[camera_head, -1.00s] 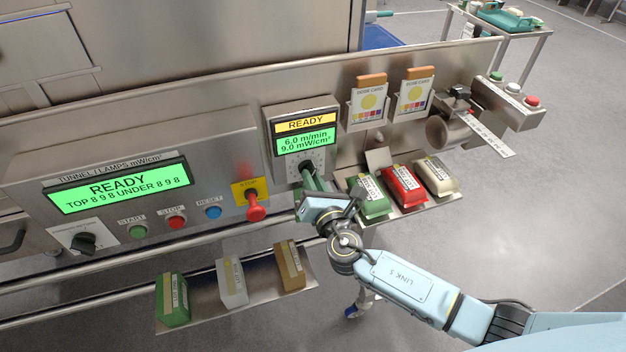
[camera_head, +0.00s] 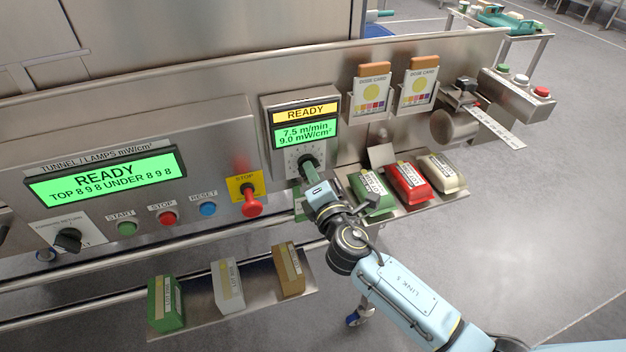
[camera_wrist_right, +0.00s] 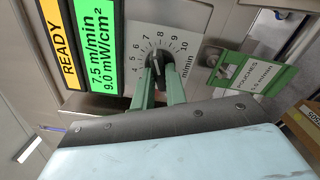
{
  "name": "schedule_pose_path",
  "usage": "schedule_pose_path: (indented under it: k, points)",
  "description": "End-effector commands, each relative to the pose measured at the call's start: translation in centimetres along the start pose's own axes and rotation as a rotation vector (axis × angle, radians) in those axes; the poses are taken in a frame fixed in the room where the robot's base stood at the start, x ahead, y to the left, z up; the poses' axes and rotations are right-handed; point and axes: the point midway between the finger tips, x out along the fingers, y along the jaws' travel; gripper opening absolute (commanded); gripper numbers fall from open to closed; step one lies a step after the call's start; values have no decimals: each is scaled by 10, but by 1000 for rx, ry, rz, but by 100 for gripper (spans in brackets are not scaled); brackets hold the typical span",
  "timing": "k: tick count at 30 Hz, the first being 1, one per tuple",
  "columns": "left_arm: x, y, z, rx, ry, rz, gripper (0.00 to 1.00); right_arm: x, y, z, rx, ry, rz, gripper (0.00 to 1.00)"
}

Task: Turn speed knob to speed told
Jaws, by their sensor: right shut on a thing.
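The speed knob (camera_wrist_right: 155,68) is a dark knob on a white dial marked from 4 to 10 m/min, seen in the right wrist view. It also shows in the head view (camera_head: 308,166) below the speed display (camera_head: 306,133), which reads READY, 7.5 m/min and 9.0 mW/cm². My right gripper (camera_wrist_right: 160,80) has its two green fingers shut on the knob, one on each side. In the head view the right gripper (camera_head: 309,177) partly covers the knob. A green tag (camera_wrist_right: 250,85) reading POUCHES and a m/min speed hangs beside the dial. My left gripper is not in view.
A red emergency STOP button (camera_head: 251,203) sticks out left of the knob. A tray of green, red and cream pouches (camera_head: 408,183) stands close to the right. A lower shelf (camera_head: 238,305) holds several upright packs. Two dose cards (camera_head: 371,95) hang above.

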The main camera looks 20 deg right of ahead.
Motion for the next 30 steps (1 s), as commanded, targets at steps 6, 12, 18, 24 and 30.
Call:
schedule_pose_path:
  k: [6, 12, 18, 24, 30]
  points:
    - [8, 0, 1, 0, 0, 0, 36, 0, -1, 0, 137, -1, -1, 0]
    - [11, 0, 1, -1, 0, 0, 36, 0, 0, 0, 213, -1, 0, 0]
    - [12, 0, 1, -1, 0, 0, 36, 0, 0, 0, 244, 0, 0, 0]
    - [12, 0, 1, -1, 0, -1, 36, 0, 0, 0, 249, 0, 0, 0]
    - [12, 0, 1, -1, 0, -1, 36, 0, 0, 0, 248, 0, 0, 0]
